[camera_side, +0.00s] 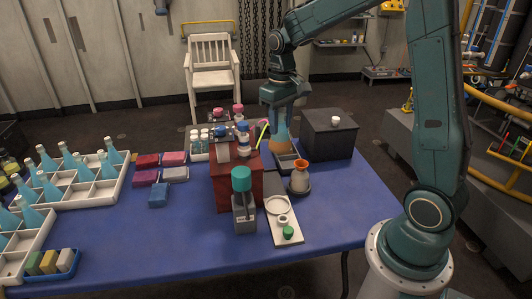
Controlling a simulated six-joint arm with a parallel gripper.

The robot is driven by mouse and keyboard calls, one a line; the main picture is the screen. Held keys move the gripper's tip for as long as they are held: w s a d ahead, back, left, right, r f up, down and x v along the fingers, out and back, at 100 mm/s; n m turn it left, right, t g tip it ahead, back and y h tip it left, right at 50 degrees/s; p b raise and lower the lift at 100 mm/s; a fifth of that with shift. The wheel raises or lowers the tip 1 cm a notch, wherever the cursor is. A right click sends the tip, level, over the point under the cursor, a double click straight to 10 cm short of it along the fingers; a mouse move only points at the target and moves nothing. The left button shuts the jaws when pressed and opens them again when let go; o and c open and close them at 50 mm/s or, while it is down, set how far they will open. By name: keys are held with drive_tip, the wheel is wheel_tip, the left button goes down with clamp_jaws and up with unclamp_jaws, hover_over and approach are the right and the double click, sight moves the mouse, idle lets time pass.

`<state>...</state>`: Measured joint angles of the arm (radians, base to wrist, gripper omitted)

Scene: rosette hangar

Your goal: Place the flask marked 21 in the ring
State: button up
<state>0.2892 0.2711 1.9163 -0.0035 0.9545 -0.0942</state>
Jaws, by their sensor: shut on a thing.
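My gripper (284,112) points down at the back right of the blue table, shut on a flask (281,144) that looks orange in its lower part. The flask is just behind a dark compartment tray (291,163); I cannot tell whether its base touches anything. No number is readable on it. A white ring (277,205) lies on a pale narrow board (284,225) at the front right of the table. The ring looks empty and is well in front of my gripper.
A red-brown box (229,185) with bottles on top stands left of the board. A dark box (329,135) stands right of my gripper. White crates (92,188) hold several blue flasks at left.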

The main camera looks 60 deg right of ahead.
wheel_tip(320, 180, down, 19)
drive_tip(key=shift+r, duration=0.15)
idle(0.8)
drive_tip(key=shift+f, duration=1.85)
drive_tip(key=shift+f, duration=0.1)
drive_tip(key=o, duration=0.8)
